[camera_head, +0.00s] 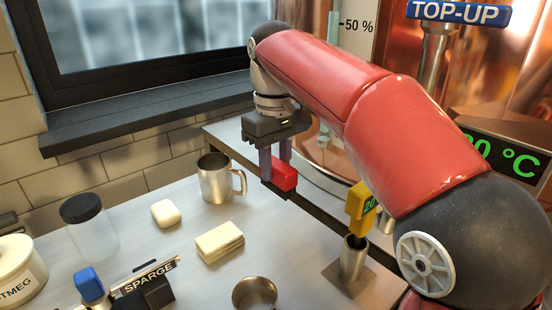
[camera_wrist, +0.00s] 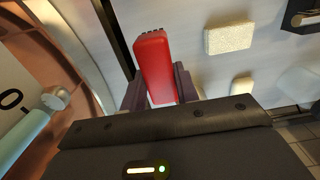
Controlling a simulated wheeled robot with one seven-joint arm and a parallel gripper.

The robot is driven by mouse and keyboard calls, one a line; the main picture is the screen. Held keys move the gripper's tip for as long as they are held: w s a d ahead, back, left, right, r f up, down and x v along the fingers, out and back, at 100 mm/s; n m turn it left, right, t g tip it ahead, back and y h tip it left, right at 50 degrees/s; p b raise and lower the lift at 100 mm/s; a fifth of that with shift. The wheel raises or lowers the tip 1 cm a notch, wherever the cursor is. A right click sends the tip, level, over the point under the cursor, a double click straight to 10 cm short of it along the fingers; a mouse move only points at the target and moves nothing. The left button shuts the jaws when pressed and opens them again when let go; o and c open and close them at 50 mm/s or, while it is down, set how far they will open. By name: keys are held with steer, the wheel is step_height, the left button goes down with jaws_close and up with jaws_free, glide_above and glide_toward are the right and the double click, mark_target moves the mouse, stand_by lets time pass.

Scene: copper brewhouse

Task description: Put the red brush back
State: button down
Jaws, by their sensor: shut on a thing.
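The red brush (camera_head: 286,177) is a small red block with dark bristles at one end. My gripper (camera_head: 274,172) is shut on it and holds it up near the table's back edge, to the right of the steel mug. In the wrist view the brush (camera_wrist: 156,66) stands between the two dark fingers (camera_wrist: 160,88), its bristle end pointing away from the palm. In the head view the fingers cover part of the brush.
On the table (camera_head: 190,275) are a steel mug (camera_head: 214,183), a sponge (camera_head: 219,242), soap (camera_head: 165,213), a dark-lidded jar (camera_head: 90,232), a SPARGE-labelled holder (camera_head: 150,290) and a round steel cup (camera_head: 255,294). A yellow instrument (camera_head: 358,208) stands in a steel tube (camera_head: 352,263).

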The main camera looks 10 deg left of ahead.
steer(key=shift+s+d+f, duration=0.1)
steer(key=shift+f, duration=0.05)
steer(key=shift+f+b, duration=2.6)
steer(key=shift+f, duration=1.2)
steer(key=shift+f, duration=0.4)
steer(key=c, duration=1.4)
jaws_free()
steer(key=shift+o, duration=0.3)
steer(key=o, duration=0.5)
steer(key=shift+r, duration=0.1)
